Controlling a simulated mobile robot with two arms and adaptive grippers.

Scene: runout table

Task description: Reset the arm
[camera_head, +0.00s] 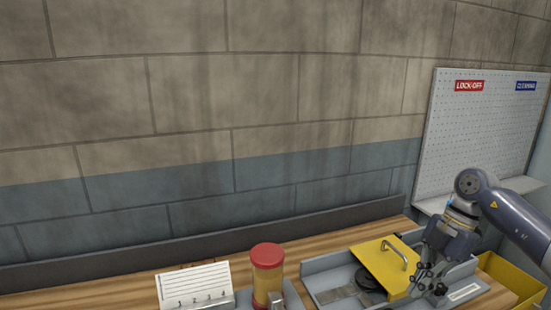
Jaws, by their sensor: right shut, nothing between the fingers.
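My right arm (513,215) comes in from the right edge. My right gripper (430,280) points down at the right end of the grey tray and is shut, with nothing seen between its fingers. It is close beside a yellow plate with a metal handle (384,262); I cannot tell whether they touch. My left gripper is not in view.
The grey tray (322,264) stands on a wooden table (135,285). Left of it are a red-capped yellow container (267,272) and a white numbered card (194,284). A yellow bin (513,278) is at right. A pegboard (470,135) stands behind my arm.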

